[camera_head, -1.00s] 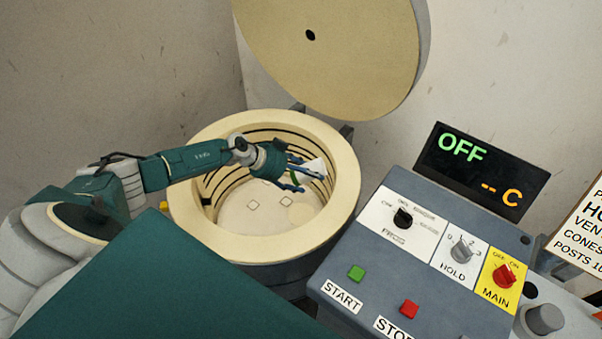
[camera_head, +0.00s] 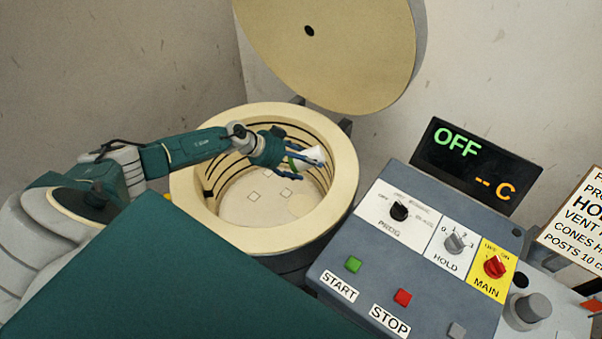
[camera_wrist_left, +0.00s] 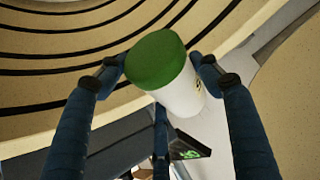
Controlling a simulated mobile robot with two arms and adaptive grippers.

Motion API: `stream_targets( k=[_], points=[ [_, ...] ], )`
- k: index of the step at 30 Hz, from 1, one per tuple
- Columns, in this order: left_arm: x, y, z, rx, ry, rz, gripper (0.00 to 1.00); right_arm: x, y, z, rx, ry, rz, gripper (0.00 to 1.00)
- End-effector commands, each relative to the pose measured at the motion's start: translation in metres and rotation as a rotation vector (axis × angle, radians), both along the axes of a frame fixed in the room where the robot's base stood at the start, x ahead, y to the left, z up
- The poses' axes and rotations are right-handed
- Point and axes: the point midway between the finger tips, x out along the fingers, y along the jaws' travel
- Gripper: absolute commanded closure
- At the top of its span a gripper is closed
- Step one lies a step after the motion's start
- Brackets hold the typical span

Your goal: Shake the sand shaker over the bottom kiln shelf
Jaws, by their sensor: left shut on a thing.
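The sand shaker is a white cylinder with a green end. In the left wrist view the shaker (camera_wrist_left: 182,92) sits between the blue fingers of my left gripper (camera_wrist_left: 160,75), which is shut on it. In the head view my left gripper (camera_head: 308,163) holds the shaker (camera_head: 309,158) tilted inside the kiln opening, toward its right side. The bottom kiln shelf (camera_head: 245,208) is the pale floor inside the kiln, with small diamond outlines on it. The shaker is above this shelf and apart from it. My right gripper is not in view.
The round kiln (camera_head: 195,215) is open, its lid (camera_head: 340,50) raised behind it. A control panel (camera_head: 375,255) with buttons and knobs stands at the right. Its display (camera_head: 470,165) reads OFF. A sign (camera_head: 575,225) is at the right edge. Dark heating grooves line the kiln wall.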

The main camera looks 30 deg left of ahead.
Motion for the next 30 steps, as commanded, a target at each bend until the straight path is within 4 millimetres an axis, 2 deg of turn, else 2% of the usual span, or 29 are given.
stream_targets(
  k=[1, 12, 20, 30],
  points=[
    [0.001, 0.0, 0.011, 0.0, -0.001, 0.001, 0.68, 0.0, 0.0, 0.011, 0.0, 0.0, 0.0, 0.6],
    [0.001, 0.0, 0.042, 0.0, -0.002, 0.0, 0.68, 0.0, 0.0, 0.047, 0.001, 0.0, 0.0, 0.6],
    [0.001, 0.0, 0.067, 0.001, -0.003, -0.001, 0.68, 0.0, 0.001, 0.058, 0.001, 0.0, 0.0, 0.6],
    [0.001, 0.0, 0.093, 0.001, -0.002, -0.001, 0.68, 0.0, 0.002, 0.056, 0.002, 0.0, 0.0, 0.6]
  ],
)
